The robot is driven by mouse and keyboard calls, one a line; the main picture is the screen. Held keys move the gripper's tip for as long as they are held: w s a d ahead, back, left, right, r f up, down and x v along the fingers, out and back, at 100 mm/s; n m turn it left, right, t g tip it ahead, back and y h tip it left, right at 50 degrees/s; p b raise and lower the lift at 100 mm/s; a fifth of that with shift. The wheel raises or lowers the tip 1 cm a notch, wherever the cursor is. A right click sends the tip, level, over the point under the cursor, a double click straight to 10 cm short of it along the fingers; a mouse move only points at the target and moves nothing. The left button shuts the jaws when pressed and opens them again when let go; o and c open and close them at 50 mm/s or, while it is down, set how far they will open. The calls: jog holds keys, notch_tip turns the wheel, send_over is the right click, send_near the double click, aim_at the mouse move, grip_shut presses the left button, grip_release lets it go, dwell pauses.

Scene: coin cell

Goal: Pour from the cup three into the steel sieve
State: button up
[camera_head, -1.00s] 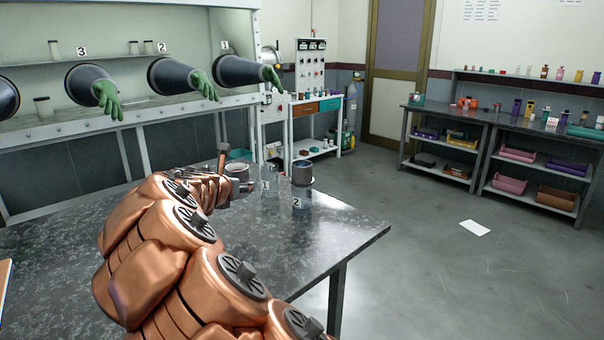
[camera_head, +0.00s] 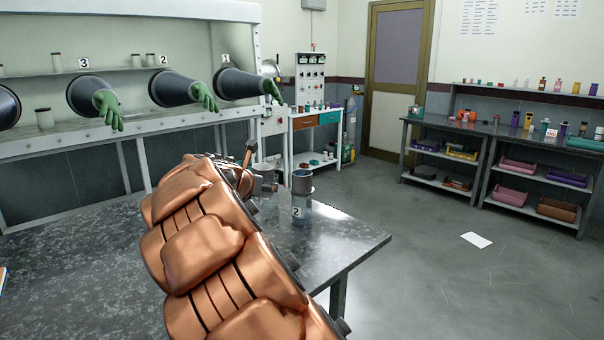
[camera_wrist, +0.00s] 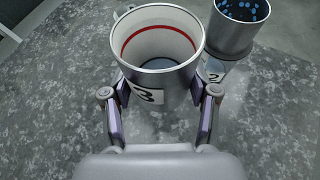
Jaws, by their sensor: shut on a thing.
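In the wrist view, cup three (camera_wrist: 172,88) is a grey metal cup with a white inside, a red ring and a "3" label. My gripper (camera_wrist: 158,96) is shut on it, one finger on each side. Its floor looks bluish grey; I cannot tell what it holds. The steel sieve (camera_wrist: 228,42) appears to be the metal cylinder with blue-dotted bottom just right of the cup. In the head view the sieve (camera_head: 302,183) sits on a clear jar labelled 2 (camera_head: 299,208). There my arm mostly hides my gripper (camera_head: 264,184) and the cup.
The grey stone table (camera_head: 75,255) is clear at left and front right. A glove box (camera_head: 130,125) stands behind the table.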

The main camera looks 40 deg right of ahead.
aim_at(268, 173)
jog(key=shift+s+d+r+m+t+y+p, duration=0.25)
jog(key=shift+d+r+m+y, duration=0.35)
jog(key=shift+y, duration=0.3)
jog(key=shift+s+d+r+m+t+y+p, duration=0.15)
jog(key=shift+s+d+r+m+y+p, duration=0.1)
jog(key=shift+d+r+m+y, duration=0.5)
jog(key=shift+s+d+r+m+y+p, duration=0.1)
jog(key=shift+d+r+m+y+p, duration=0.1)
jog(key=shift+r+y+p, duration=0.3)
jog(key=shift+s+d+r+m+y+p, duration=0.15)
jog(key=shift+r+y+p, duration=0.2)
jog(key=shift+r, duration=0.25)
jog(key=shift+s+d+f+t+y+b, duration=0.1)
jog(key=shift+d+f+t+y+b, duration=0.05)
jog(key=shift+f+t+y+b, duration=0.2)
jog(key=shift+f+m+y, duration=0.1)
jog(key=shift+m+y, duration=0.15)
jog(key=shift+m, duration=0.05)
jog(key=shift+r+m+t+y+p, duration=0.5)
jog(key=shift+r+y+p, duration=0.3)
jog(key=shift+y, duration=0.1)
jog(key=shift+d+r+m+t+y+p, duration=0.15)
jog(key=shift+r+m+t+y+p, duration=0.4)
jog(key=shift+p, duration=0.9)
jog(key=shift+s+d+r+m+y+p, duration=0.4)
jog(key=shift+y+p, duration=0.45)
jog(key=shift+p, duration=1.1)
jog(key=shift+w+d+r, duration=0.1)
jog(key=shift+w+d, duration=0.05)
